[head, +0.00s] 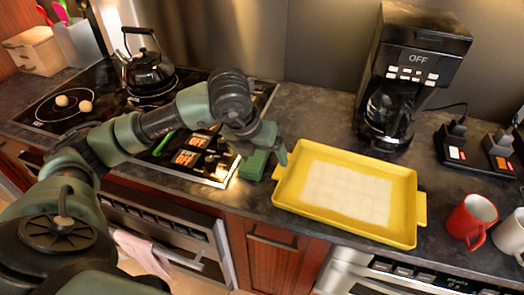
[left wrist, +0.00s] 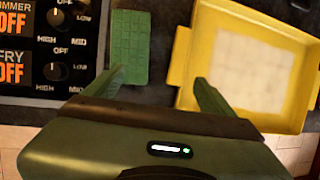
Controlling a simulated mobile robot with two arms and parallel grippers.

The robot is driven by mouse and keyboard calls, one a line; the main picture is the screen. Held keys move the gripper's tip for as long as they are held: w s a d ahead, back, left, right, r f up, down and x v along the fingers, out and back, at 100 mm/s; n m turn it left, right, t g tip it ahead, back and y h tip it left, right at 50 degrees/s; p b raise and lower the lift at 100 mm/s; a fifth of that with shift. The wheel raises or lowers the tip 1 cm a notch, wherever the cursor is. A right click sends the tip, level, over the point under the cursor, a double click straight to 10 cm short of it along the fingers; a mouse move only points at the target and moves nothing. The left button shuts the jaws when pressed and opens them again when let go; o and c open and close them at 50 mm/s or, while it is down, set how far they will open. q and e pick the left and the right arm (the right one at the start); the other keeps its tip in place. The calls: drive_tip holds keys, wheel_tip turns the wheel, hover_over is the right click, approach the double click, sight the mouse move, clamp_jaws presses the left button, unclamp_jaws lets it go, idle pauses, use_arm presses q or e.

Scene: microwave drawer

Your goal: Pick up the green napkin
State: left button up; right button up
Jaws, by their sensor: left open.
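The green napkin (head: 252,166) is a small folded rectangle. It lies on the dark counter between the stove and the yellow tray. In the left wrist view the napkin (left wrist: 129,47) is flat, with a grid texture, ahead of the left finger. My left gripper (head: 268,158) is over the counter beside the napkin, on its tray side. The left wrist view shows the left gripper (left wrist: 160,84) open, its fingers wide apart with nothing between them. The napkin is apart from the right finger. Whether the left finger touches it, I cannot tell. My right gripper is not in view.
The yellow tray (head: 416,212) sits close to the right; the right finger looks near its edge (left wrist: 182,55). The stove control panel (left wrist: 60,50) is on the left.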

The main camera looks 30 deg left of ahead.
sight(250, 162)
use_arm(q)
drive_tip(key=shift+n+y, duration=0.5)
drive_tip(key=shift+y, duration=0.4)
drive_tip(key=a, duration=0.3)
drive_tip(key=a+r, duration=0.1)
drive_tip(key=shift+w+a, duration=0.2)
drive_tip(key=shift+w, duration=0.2)
drive_tip(key=shift+w+a+f, duration=0.1)
drive_tip(key=shift+f, duration=0.15)
drive_tip(key=shift+p+x, duration=0.45)
drive_tip(key=shift+x, duration=0.35)
drive_tip(key=p+x, duration=0.1)
drive_tip(key=x, duration=0.1)
drive_tip(key=p+x, duration=0.1)
drive_tip(key=x, duration=0.1)
drive_tip(key=shift+w+f, duration=0.1)
drive_tip(key=shift+f, duration=0.5)
drive_tip(key=c, duration=1.5)
drive_tip(key=shift+o, duration=0.2)
drive_tip(key=shift+r, duration=0.15)
